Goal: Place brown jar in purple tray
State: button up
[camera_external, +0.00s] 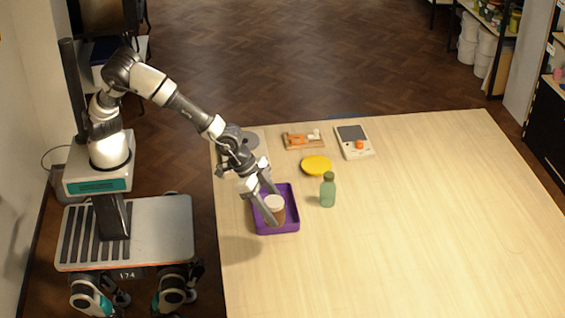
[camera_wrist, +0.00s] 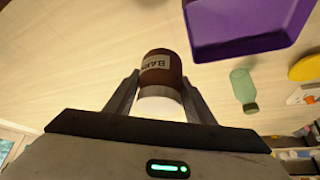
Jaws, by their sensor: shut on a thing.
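My gripper (camera_external: 275,209) is shut on the brown jar (camera_external: 277,215), which has a pale lid. In the wrist view the jar (camera_wrist: 162,66) sits between the two fingers (camera_wrist: 161,78), lid towards the gripper, with a pale printed label on its side. In the external view the jar overlaps the purple tray (camera_external: 295,213). In the wrist view the tray (camera_wrist: 240,28) lies to the upper right, apart from the jar, and its visible floor is empty. The jar's exact height is hard to tell.
A green bottle (camera_external: 328,190) stands close to the tray's right. A yellow plate (camera_external: 316,166), a small tray with orange and white items (camera_external: 303,141) and a grey-white device (camera_external: 354,143) lie farther back. The table's right half is clear.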

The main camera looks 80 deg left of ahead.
jog(key=w+a+n+y, duration=0.2)
jog(key=a+n, duration=0.1)
jog(key=a, duration=1.1)
jog(key=shift+n+t, duration=0.3)
jog(key=f, duration=0.3)
jog(key=f+b, duration=0.1)
jog(key=f, duration=0.1)
jog(key=shift+a+f, duration=0.25)
jog(key=shift+f+b, duration=0.6)
jog(key=shift+f, duration=1.55)
jog(key=shift+f, duration=0.15)
jog(key=o, duration=1.2)
jog(key=shift+o, duration=0.2)
jog(key=shift+s+d+r, duration=0.1)
jog(key=shift+r, duration=0.35)
jog(key=p+v, duration=0.3)
jog(key=v, duration=0.8)
jog(key=shift+a+p, duration=0.25)
jog(key=shift+p, duration=0.05)
